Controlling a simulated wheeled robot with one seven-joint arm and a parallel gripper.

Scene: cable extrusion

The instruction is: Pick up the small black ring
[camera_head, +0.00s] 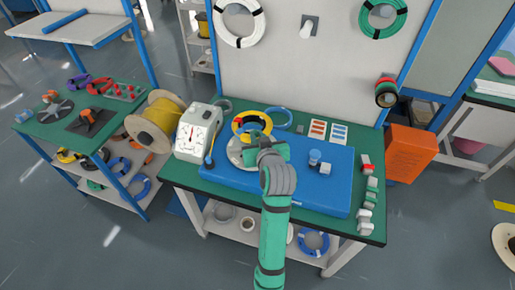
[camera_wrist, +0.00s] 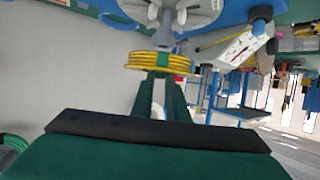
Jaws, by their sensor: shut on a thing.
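My gripper (camera_head: 265,140) is over the blue machine on the green workbench. In the wrist view its two green fingers (camera_wrist: 162,78) are closed at a coil of yellow cable (camera_wrist: 145,62), which sits across their tips. The coil (camera_head: 238,121) also shows in the head view, tilted just beyond my gripper, with dark bands on it. A grey disc (camera_head: 236,150) lies beside my gripper, partly hidden by it. I cannot make out a small black ring for certain in either view.
The blue machine (camera_head: 325,195) fills much of the bench. A white dial gauge (camera_head: 197,135) and a yellow cable spool (camera_head: 160,118) stand at the left. A blue coil (camera_head: 287,117) lies behind. Small blocks (camera_head: 366,200) line the right edge. An orange bin (camera_head: 408,153) stands right.

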